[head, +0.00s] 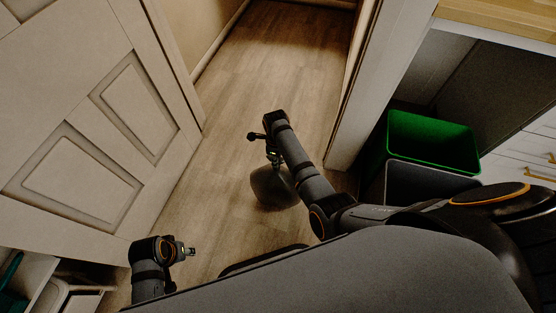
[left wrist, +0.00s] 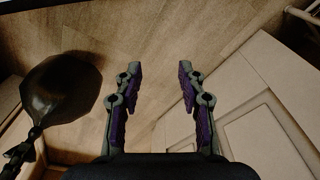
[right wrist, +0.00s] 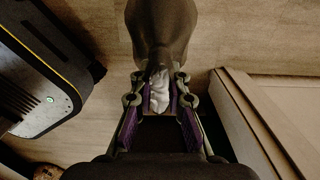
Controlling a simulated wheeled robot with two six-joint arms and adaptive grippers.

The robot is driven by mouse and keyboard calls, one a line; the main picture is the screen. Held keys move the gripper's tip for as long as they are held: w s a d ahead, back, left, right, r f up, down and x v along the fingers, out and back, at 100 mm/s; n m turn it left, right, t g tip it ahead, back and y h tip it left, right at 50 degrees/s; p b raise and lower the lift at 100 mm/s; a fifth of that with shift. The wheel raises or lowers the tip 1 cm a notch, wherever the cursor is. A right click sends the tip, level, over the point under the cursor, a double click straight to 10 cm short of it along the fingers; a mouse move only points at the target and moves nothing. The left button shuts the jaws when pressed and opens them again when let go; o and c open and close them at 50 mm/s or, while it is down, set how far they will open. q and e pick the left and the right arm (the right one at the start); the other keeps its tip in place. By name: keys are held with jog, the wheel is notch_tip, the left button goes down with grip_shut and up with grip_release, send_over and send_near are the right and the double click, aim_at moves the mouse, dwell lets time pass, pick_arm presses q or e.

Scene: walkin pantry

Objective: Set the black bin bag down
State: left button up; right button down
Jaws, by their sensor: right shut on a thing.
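The black bin bag (head: 270,188) hangs below my right gripper (head: 273,158) in the doorway, over the wooden floor. In the right wrist view the bag (right wrist: 160,30) reaches out past the fingers, and my right gripper (right wrist: 159,84) is shut on its gathered neck, where a pale crumpled part shows. The left wrist view also shows the round, full bag (left wrist: 60,88) at the left. I cannot tell whether its bottom touches the floor. My left gripper (head: 186,250) is empty, at the lower left; its fingers stand apart in the left wrist view (left wrist: 159,72).
A panelled door (head: 90,120) stands at the left, and a white door frame (head: 362,95) at the right. A green bin (head: 433,143) and a dark bin (head: 420,180) stand under the counter at the right. The wooden floor (head: 270,60) beyond the bag is clear.

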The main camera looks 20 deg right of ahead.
pick_arm(q)
jog(key=shift+s+d+r+b, duration=0.1)
jog(key=shift+d+r+b, duration=0.1)
jog(key=shift+r, duration=0.7)
jog(key=shift+s+d+r+b, duration=0.1)
jog(key=shift+d+r, duration=0.05)
jog(key=shift+r, duration=0.75)
pick_arm(e)
jog(key=shift+f, duration=1.2)
jog(key=c, duration=1.3)
grip_release()
jog(key=shift+s+f, duration=0.1)
jog(key=shift+c, duration=0.2)
pick_arm(q)
jog(key=shift+r, duration=0.1)
